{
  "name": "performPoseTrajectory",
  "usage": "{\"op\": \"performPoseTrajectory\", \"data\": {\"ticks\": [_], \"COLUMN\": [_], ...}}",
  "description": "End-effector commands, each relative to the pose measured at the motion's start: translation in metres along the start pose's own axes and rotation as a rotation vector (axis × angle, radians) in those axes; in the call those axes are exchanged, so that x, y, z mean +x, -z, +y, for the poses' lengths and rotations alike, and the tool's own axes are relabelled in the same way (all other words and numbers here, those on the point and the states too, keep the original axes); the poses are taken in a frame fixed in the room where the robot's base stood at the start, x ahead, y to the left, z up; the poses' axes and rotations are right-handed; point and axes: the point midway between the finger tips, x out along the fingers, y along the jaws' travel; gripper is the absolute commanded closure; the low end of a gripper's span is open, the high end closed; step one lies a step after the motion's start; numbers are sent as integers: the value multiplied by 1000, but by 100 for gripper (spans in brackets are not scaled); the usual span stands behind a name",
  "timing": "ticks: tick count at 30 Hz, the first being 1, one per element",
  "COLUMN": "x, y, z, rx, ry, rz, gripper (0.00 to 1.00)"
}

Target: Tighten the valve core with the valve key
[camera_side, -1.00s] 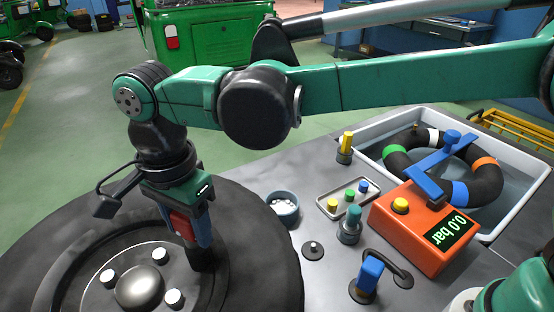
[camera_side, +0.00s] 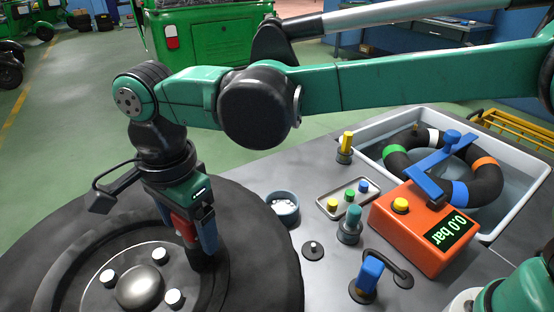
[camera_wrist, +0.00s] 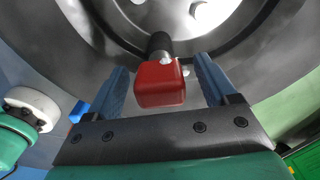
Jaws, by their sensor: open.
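The red-handled valve key (camera_wrist: 160,84) stands between my open fingers in the wrist view, with a gap visible on each side. Its dark shaft (camera_wrist: 159,43) runs down toward the wheel (camera_wrist: 238,50). The same red handle (camera_side: 184,228) shows partly behind a finger in the side view. My gripper (camera_wrist: 163,75) is open and points down over the right part of the wheel; its blue fingers show in the side view (camera_side: 200,240). The black tyre (camera_side: 265,250) lies flat, with a rounded hub and several white nuts. The valve core is hidden.
Right of the tyre stand a grey cup (camera_side: 284,215), a small tray with coloured caps (camera_side: 335,210), a teal-topped post (camera_side: 350,228), a blue-handled tool (camera_side: 369,272) and an orange gauge box (camera_side: 400,240) reading 0.0 bar. A basin (camera_side: 519,165) holds a ring-shaped tube.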

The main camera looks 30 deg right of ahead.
Motion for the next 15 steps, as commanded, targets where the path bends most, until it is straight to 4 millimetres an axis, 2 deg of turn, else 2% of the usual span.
{"op": "performPoseTrajectory", "data": {"ticks": [15], "x": [0], "y": [0], "z": [0], "rx": [-937], "ry": [1], "rz": [0], "gripper": [22]}}
